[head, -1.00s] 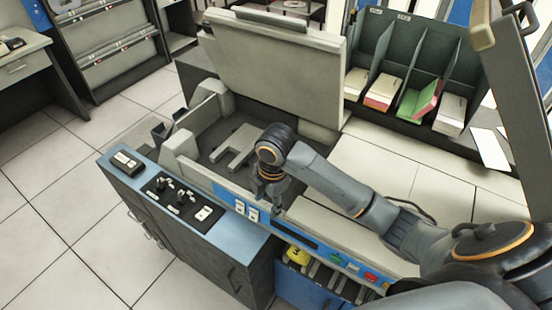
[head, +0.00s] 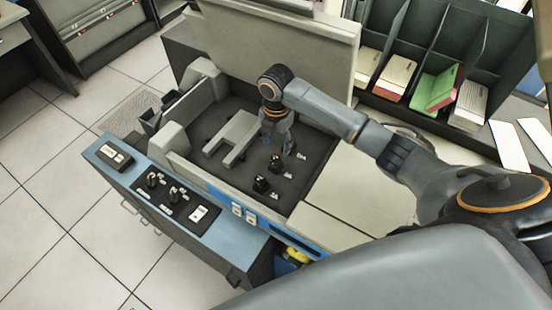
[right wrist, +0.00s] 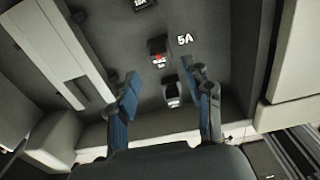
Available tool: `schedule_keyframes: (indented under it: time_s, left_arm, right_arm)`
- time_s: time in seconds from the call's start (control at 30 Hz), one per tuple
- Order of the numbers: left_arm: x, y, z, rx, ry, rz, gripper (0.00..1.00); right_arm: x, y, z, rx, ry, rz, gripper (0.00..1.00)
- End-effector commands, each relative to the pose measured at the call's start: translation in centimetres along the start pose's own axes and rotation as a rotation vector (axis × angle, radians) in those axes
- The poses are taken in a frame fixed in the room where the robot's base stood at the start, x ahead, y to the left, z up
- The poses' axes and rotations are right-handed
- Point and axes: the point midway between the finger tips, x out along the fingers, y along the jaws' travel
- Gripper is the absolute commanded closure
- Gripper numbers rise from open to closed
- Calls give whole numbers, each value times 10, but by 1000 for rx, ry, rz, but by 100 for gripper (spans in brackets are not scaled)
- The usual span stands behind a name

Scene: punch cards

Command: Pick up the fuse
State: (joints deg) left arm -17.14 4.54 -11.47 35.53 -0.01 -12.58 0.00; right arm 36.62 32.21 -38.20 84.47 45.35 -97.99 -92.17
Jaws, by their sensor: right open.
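Small black fuse blocks stand on the dark floor of the open machine bay. In the right wrist view one block with a red mark (right wrist: 158,50) sits beside a white "5A" label, and another block (right wrist: 172,92) lies between my fingers, nearer the camera. Part of a third block shows by a "10A" label at the top edge. In the head view, a black block (head: 262,185) stands in front of my right gripper (head: 278,141). The right gripper points down into the bay, open, with nothing in its fingers. My left gripper is not in view.
A raised pale lid (head: 280,55) stands behind the bay. A light grey bracket (head: 232,135) lies left of the gripper. A blue panel (head: 125,180) with switches runs along the front left. Card bins (head: 425,65) stand at the back right.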

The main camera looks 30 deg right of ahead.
Motion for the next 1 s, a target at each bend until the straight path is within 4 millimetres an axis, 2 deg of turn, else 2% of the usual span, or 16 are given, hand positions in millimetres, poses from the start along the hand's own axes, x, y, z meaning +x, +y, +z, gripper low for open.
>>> schedule_keyframes:
  time_s: [0.13, 0.4, 0.7, 0.73, 0.77, 0.97, 1.0]
  left_arm:
    - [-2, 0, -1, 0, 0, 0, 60]
    - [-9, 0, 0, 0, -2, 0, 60]
    - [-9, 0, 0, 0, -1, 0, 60]
    - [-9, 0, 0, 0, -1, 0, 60]
    - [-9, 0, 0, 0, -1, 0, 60]
    - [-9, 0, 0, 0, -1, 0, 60]
    - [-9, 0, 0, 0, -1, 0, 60]
  right_arm:
    - [11, 0, -1, -1, 2, -1, 49]
    - [51, 0, -2, 0, 3, -2, 49]
    - [58, 0, -1, -1, 0, 1, 49]
    - [58, 0, -1, -1, 0, 1, 51]
    - [58, 0, -1, -1, 0, 1, 57]
    - [58, 0, -1, -1, 0, 1, 98]
    - [58, 0, -1, -1, 0, 1, 100]
